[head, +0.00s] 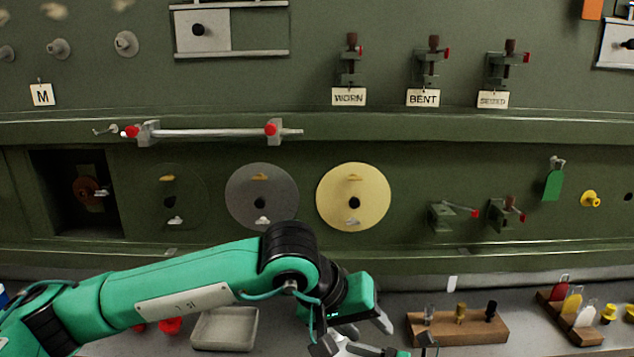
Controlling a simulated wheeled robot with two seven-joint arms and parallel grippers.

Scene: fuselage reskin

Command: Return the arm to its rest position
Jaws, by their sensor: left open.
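My left arm (190,290), green with black joints, comes in from the lower left and reaches across the front of the panel. Its gripper (385,340) is at the bottom centre, over the bench, just left of a wooden block. The gripper is open, and I see nothing between its fingers. Its lower part is cut off by the picture's bottom edge. My right arm and right gripper do not show.
The green panel carries a yellow disc (353,197), a grey disc (261,196) and a horizontal bar (210,133). On the bench are a grey tray (225,329), partly behind my arm, a wooden block (457,328) with pins, and a rack (570,318) with coloured tags.

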